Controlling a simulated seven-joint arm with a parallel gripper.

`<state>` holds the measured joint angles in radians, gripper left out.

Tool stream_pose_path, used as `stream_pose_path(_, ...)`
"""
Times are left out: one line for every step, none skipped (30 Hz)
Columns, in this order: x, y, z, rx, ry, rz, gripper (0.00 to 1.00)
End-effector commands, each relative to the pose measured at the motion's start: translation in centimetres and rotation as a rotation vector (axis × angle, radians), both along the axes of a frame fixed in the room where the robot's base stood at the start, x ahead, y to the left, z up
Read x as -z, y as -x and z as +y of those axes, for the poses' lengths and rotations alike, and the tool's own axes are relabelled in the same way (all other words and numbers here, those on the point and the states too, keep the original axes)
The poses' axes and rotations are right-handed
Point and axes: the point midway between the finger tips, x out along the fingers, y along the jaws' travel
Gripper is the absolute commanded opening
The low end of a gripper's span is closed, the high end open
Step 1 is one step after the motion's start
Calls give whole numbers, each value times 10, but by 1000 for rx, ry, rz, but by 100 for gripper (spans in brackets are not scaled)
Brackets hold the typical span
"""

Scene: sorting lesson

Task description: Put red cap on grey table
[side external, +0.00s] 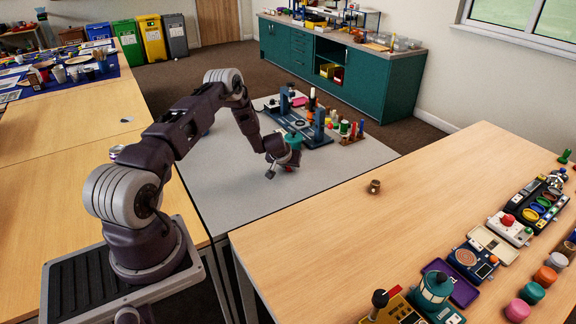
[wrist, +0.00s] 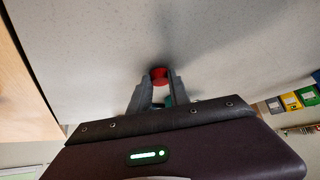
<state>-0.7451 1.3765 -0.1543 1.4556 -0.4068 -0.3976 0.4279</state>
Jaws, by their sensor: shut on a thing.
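The red cap (wrist: 159,73) is between the fingertips of my gripper (wrist: 159,78) in the wrist view, and the fingers are shut on it. In the side view my gripper (side external: 279,172) points down over the grey table (side external: 225,190), low near its middle. The cap is mostly hidden there by the fingers. The bare grey table top (wrist: 90,45) fills the upper wrist view, with a dark shadow around the cap. I cannot tell whether the cap touches the table.
A teal container (side external: 293,141) stands just behind my gripper. A dark blue stand (side external: 318,128) and several small coloured pieces occupy the grey table's far side. Its near left part is clear. A wooden table (side external: 330,240) at the right holds a small brown pot (side external: 375,187) and several devices.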

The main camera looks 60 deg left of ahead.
Motion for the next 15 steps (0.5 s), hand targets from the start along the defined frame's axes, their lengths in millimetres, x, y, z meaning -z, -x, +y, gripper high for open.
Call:
stream_pose_path(0, 0, 0, 0, 0, 0, 0)
stream_pose_path(0, 0, 0, 0, 0, 0, 0)
stream_pose_path(1, 0, 0, 0, 1, 1, 0)
stream_pose_path(2, 0, 0, 1, 0, 1, 0)
stream_pose_path(3, 0, 0, 1, 0, 0, 25)
stream_pose_path(2, 0, 0, 1, 0, 0, 33)
stream_pose_path(2, 0, 0, 1, 0, 0, 38)
stream_pose_path(2, 0, 0, 1, 0, 0, 41)
stream_pose_path(2, 0, 0, 1, 0, 0, 41)
stream_pose_path(2, 0, 0, 1, 0, 0, 41)
stream_pose_path(2, 0, 0, 1, 0, 0, 41)
stream_pose_path(2, 0, 0, 1, 0, 0, 41)
stream_pose_path(2, 0, 0, 1, 0, 0, 41)
stream_pose_path(2, 0, 0, 0, 0, 0, 41)
stream_pose_path(2, 0, 0, 0, 0, 0, 41)
